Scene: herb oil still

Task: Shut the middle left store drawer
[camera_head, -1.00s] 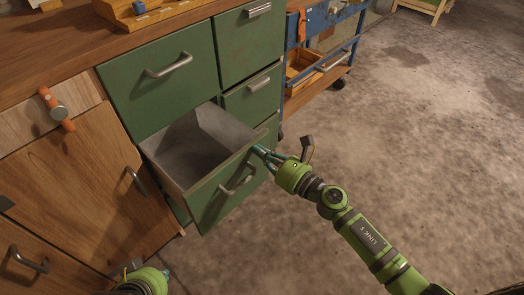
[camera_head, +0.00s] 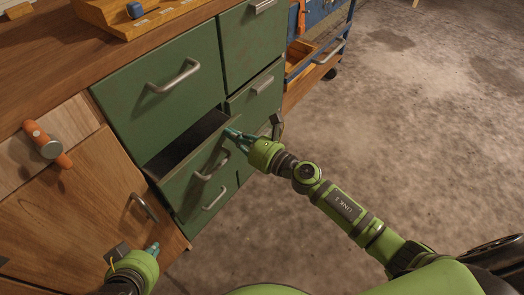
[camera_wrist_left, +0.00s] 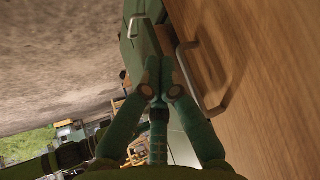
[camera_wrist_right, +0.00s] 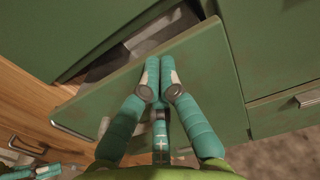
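The middle left store drawer (camera_head: 190,188) is green with a metal bar handle. It stands partly open in the head view, with a dark strip of its inside showing. My right gripper (camera_head: 232,135) is at the top right edge of its front and looks to be touching it. In the right wrist view the fingers (camera_wrist_right: 159,68) are together and empty, over the drawer front (camera_wrist_right: 208,80). My left gripper (camera_head: 153,248) is low at the left, by the wooden door. Its fingers (camera_wrist_left: 160,68) are together and empty in the left wrist view.
The drawer above (camera_head: 150,85) and the right-hand drawers (camera_head: 245,40) look shut. A wooden door (camera_head: 95,205) with a handle and an orange latch (camera_head: 47,145) is at the left. A blue trolley (camera_head: 325,45) stands beyond the cabinet. The floor at right is open.

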